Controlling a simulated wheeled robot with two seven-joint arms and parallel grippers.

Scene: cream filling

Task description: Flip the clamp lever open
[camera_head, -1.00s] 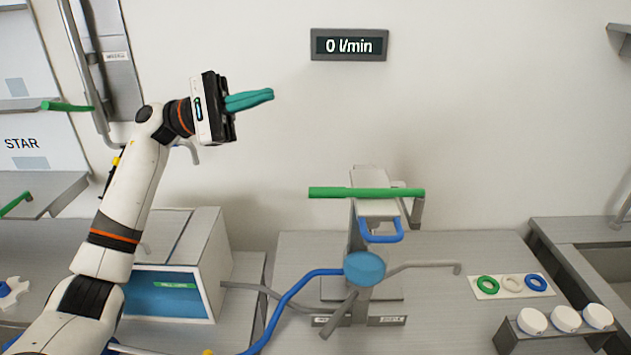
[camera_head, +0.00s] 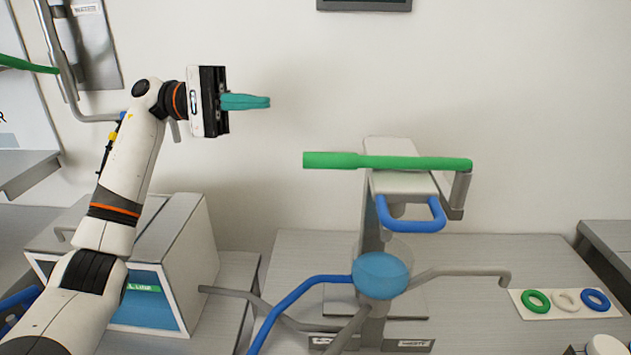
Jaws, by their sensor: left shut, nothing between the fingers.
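The green lever (camera_head: 388,161) lies roughly level across the top of the grey clamp stand, its thicker grip end at the left and its pivot link at the right. A blue U-shaped handle (camera_head: 411,220) sits just below it, in front of the clamp head (camera_head: 404,184). My left gripper (camera_head: 268,102) is shut and empty, with its teal fingers together pointing right. It is in the air up and to the left of the lever's grip end, clear of it. My right gripper is not in view.
A blue round bowl (camera_head: 381,275) with a blue hose and grey pipes sits low on the stand. A box with a blue front (camera_head: 146,310) stands at the left. A card with coloured rings (camera_head: 564,303) lies at the right. The air between gripper and lever is clear.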

